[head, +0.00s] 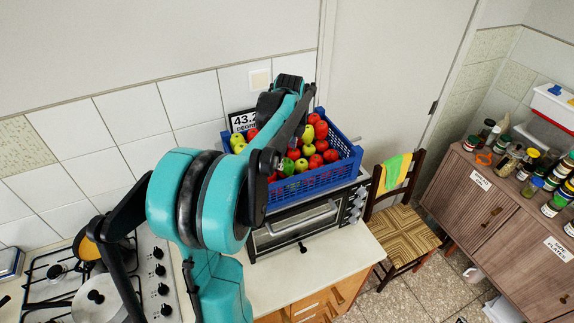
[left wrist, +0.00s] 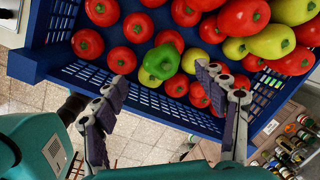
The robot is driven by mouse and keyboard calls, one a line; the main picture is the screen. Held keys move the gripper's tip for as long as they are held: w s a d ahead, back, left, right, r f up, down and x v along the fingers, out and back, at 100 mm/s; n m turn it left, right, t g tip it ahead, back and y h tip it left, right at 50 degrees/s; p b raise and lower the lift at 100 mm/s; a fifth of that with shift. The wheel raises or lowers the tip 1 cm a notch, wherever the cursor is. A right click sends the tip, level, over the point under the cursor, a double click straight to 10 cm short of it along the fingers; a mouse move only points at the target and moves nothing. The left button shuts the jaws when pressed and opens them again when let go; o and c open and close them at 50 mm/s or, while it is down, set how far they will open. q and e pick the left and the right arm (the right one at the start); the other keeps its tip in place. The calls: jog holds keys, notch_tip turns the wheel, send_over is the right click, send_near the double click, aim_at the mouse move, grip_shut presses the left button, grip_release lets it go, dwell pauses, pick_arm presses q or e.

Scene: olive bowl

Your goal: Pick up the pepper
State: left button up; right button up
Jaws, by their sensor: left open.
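The green pepper (left wrist: 160,62) lies among tomatoes and apples in the blue crate (left wrist: 60,70), near one of its walls. In the head view, the pepper (head: 288,167) shows as a small green patch, partly covered by my arm. My left gripper (left wrist: 163,84) is open and empty. In the left wrist view its fingers stand apart, with the pepper just beyond and between their tips. In the head view, the left gripper (head: 290,146) is over the crate and partly hidden by its own arm. I cannot tell its exact height above the fruit. My right gripper is not in view.
The crate stands on a toaster oven (head: 298,232) on the counter. Red tomatoes and yellow-green apples crowd the pepper. A chair (head: 405,240) with a cloth is at the right, and a wooden cabinet (head: 500,230) with jars stands beyond. A stove (head: 150,275) is at the left.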

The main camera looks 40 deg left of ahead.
aim_at(287, 162)
pick_arm(q)
jog(key=f, duration=0.3)
jog(key=w+f+p, duration=0.1)
jog(key=f, duration=0.1)
jog(key=shift+a+f, duration=0.25)
jog(key=shift+f, duration=0.05)
jog(key=shift+c, duration=0.4)
jog(key=c, duration=1.2)
